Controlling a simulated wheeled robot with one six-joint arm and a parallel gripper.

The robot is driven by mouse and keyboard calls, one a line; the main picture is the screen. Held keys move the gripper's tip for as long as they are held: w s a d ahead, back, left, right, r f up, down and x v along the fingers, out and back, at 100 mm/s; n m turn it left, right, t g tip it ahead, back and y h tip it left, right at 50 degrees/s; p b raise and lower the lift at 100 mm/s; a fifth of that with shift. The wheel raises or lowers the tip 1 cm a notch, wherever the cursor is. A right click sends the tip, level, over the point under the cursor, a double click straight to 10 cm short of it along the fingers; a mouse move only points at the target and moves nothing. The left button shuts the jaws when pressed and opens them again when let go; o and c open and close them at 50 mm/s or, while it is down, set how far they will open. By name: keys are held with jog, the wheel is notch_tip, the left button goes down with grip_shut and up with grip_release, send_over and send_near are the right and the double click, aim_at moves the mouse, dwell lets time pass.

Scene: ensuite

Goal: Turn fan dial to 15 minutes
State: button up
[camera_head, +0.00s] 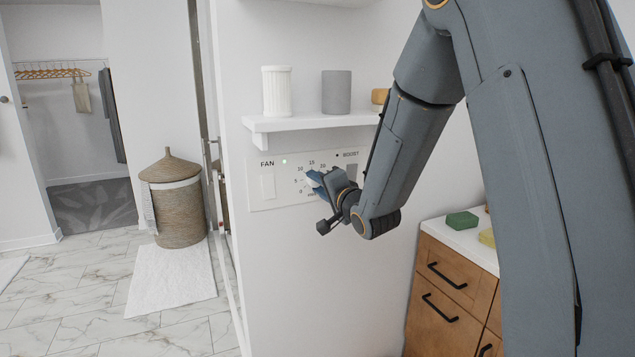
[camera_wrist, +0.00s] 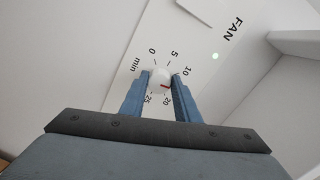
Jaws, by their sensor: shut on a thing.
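The fan dial (camera_wrist: 160,76) is a small white knob on a white wall panel (camera_head: 262,196). In the wrist view my gripper (camera_wrist: 161,81) is shut on the knob, one blue finger on each side. A red mark on the knob points down and right, toward the side between the 20 and the right finger. The 0, 5, 10, 20 and 25 labels show; the 15 is hidden there behind the right finger. In the head view my gripper (camera_head: 322,184) covers the knob, and the 15 shows above it. A green light (camera_wrist: 215,56) is lit beside FAN.
A white shelf (camera_head: 310,122) with a white ribbed cup (camera_head: 276,92) and a grey cup (camera_head: 336,92) is just above the panel. A wooden cabinet (camera_head: 452,290) stands at the right. A wicker basket (camera_head: 178,212) stands on the floor at the left.

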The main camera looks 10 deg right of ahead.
jog(key=shift+m, duration=0.8)
jog(key=o, duration=1)
jog(key=shift+o, duration=0.2)
jog(key=shift+d, duration=0.1)
jog(key=b+v, duration=0.1)
jog(key=v, duration=0.6)
jog(key=shift+s, duration=0.4)
jog(key=shift+d, duration=0.1)
